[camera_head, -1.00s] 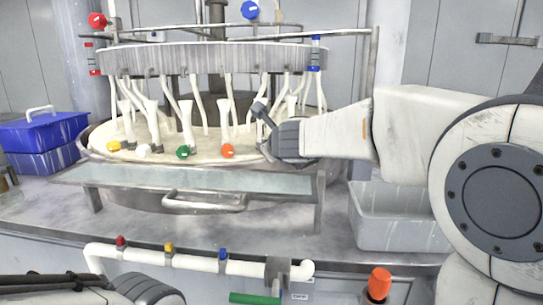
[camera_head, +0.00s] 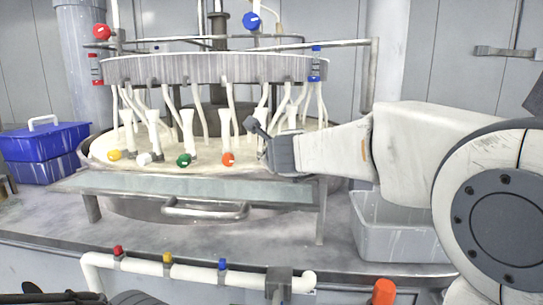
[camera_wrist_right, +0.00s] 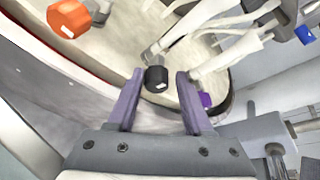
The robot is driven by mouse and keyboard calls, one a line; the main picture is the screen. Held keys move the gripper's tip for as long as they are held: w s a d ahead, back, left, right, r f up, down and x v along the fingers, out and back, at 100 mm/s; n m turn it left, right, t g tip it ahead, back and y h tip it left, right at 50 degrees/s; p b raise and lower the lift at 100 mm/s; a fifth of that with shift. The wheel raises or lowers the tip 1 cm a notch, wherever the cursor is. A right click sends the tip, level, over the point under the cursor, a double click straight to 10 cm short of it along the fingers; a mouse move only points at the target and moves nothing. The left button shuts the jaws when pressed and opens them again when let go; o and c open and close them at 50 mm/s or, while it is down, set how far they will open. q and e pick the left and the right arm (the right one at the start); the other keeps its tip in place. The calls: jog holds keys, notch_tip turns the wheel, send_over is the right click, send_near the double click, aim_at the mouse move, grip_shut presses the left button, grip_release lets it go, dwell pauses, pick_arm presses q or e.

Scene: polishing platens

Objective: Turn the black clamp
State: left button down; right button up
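The black clamp (camera_wrist_right: 157,80) is a dark round knob on a pale tube at the platen's edge. In the right wrist view it sits between the tips of my right gripper (camera_wrist_right: 160,75), one finger on each side. The fingers are open, and I see a gap on both sides of the knob. In the head view my right gripper (camera_head: 256,134) is at the right part of the platen (camera_head: 130,162) and hides the black clamp. My left gripper is not in view; only dark parts of my left arm show at the bottom left.
Orange (camera_head: 228,159), green (camera_head: 184,160), white (camera_head: 145,158) and yellow (camera_head: 114,155) clamps line the platen's front. A purple clamp (camera_wrist_right: 206,100) is close beside my right finger. A metal handle (camera_head: 205,209) is in front. A grey bin (camera_head: 400,240) stands right, a blue box (camera_head: 45,155) left.

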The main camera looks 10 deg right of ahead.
jog(key=shift+a+f, duration=0.25)
jog(key=shift+f, duration=0.15)
